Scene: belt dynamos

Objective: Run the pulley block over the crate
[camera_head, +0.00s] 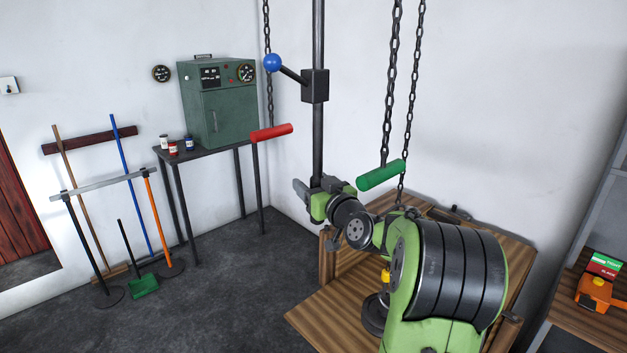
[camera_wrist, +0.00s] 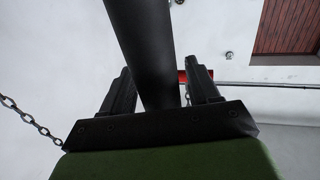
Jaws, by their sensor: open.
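My gripper (camera_head: 314,187) is open at the lower end of a dark upright pole (camera_head: 318,140). In the wrist view the pole (camera_wrist: 146,45) runs between the two fingers of my gripper (camera_wrist: 160,85); I cannot tell if they touch it. A lever with a blue knob (camera_head: 272,62) sticks out from a black box (camera_head: 315,86) on the pole. A red handle (camera_head: 271,132) and a green handle (camera_head: 381,176) hang on chains. What seems to be the wooden crate (camera_head: 322,312) stands behind my arm, partly hidden. I cannot make out the pulley block.
A green cabinet (camera_head: 222,115) stands on a dark table (camera_head: 205,152) with small jars. Brooms and a green dustpan (camera_head: 144,285) stand at the left. A shelf at the right holds an orange tool (camera_head: 596,293). The floor (camera_head: 240,300) in the middle is clear.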

